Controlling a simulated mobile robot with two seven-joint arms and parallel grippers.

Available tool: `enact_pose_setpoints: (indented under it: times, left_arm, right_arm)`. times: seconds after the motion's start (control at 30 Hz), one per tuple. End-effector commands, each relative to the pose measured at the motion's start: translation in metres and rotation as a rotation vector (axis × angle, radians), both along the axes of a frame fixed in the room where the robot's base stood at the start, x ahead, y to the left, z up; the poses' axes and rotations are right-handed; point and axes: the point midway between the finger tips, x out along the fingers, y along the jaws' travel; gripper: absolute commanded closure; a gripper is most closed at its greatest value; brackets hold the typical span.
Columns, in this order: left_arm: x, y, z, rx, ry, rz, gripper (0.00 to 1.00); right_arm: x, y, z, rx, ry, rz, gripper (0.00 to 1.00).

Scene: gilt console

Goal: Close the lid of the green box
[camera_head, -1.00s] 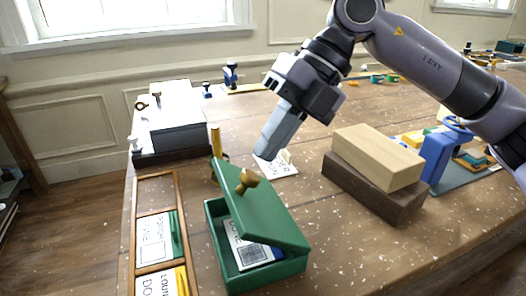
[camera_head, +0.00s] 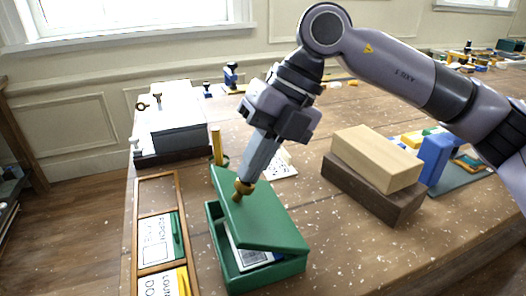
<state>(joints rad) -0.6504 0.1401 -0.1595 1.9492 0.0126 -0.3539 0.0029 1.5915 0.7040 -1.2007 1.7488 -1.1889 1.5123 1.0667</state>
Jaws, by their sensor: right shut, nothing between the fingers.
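The green box (camera_head: 262,277) stands near the front of the table. Its green lid (camera_head: 262,215) is tilted partly open, with a card showing in the gap beneath it. A brass knob (camera_head: 241,190) sits on the lid's upper left part. My right gripper (camera_head: 245,179) is shut and points down at the knob; its fingertips are at the knob and seem to touch it. Nothing is held between the fingers. My left gripper is not in view.
A wooden tray (camera_head: 157,186) with cards lies left of the box. A pale block (camera_head: 377,157) on a dark block (camera_head: 372,188) stands to the right. A blue object (camera_head: 434,158) is beyond them. A grey-white box (camera_head: 178,135) stands behind left.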

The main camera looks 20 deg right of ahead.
Motion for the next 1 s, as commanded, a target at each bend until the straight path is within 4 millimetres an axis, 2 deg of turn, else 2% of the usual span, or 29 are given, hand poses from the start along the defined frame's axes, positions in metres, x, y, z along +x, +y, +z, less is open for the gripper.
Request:
enact_pose_setpoints:
  times: [0.1, 0.23, 0.6, 1.0]
  left_arm:
    - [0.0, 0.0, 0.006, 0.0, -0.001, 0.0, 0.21]
    - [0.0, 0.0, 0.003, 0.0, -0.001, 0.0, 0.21]
    - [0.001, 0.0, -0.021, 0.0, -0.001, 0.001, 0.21]
    - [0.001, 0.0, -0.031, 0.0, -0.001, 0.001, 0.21]
  right_arm:
    - [-0.001, 0.012, -0.003, -0.088, -0.004, 0.004, 1.0]
    - [-0.001, 0.023, -0.013, -0.179, -0.007, 0.004, 1.0]
    - [-0.001, 0.047, -0.039, -0.169, -0.006, 0.0, 1.0]
    - [-0.002, 0.056, -0.049, -0.168, -0.006, 0.0, 1.0]
